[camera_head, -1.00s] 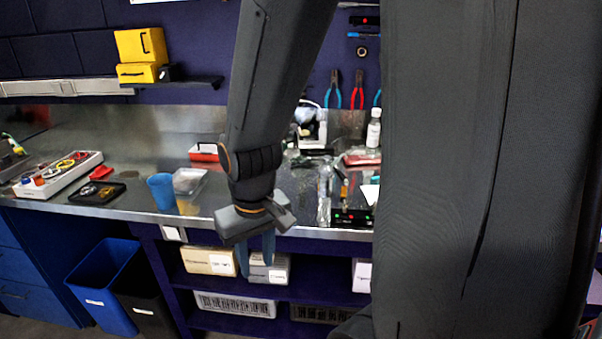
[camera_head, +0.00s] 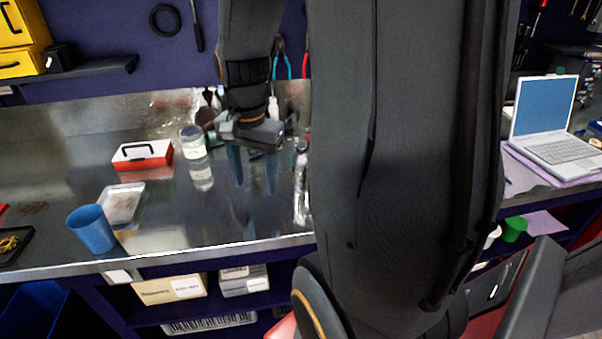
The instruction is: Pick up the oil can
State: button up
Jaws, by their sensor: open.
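My gripper (camera_head: 253,183) hangs over the steel bench top (camera_head: 215,225), pointing down. Its two blue fingers are apart with nothing between them. I cannot make out the oil can for certain. Small dark-topped bottles (camera_head: 211,98) and a dark reddish round thing (camera_head: 205,116) stand at the back, left of my gripper and partly hidden by it; either is too small to name surely. My arm hides the bench to the right of the gripper.
A clear jar (camera_head: 193,143) stands left of my gripper, and a clear bottle (camera_head: 301,185) stands to its right. A red box (camera_head: 142,157), a clear tray (camera_head: 121,203) and a blue cup (camera_head: 91,229) are farther left. A laptop (camera_head: 545,120) is at right. The bench front is clear.

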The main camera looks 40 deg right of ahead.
aim_at(303, 144)
jog(key=d+r+m, duration=0.1)
jog(key=d+m, duration=0.3)
jog(key=d+r+m, duration=0.2)
jog(key=d+m, duration=0.2)
jog(key=s+d+r+m, duration=0.1)
jog(key=d+m, duration=0.4)
jog(key=shift+s+d+r+g, duration=0.1)
jog(key=shift+r+g, duration=0.05)
jog(key=shift+g, duration=0.15)
jog(key=shift+d+f, duration=0.1)
jog(key=shift+f, duration=0.4)
jog(key=shift+a+f+p, duration=0.2)
jog(key=shift+f+p, duration=0.85)
jog(key=shift+f, duration=2.3)
grip_shut()
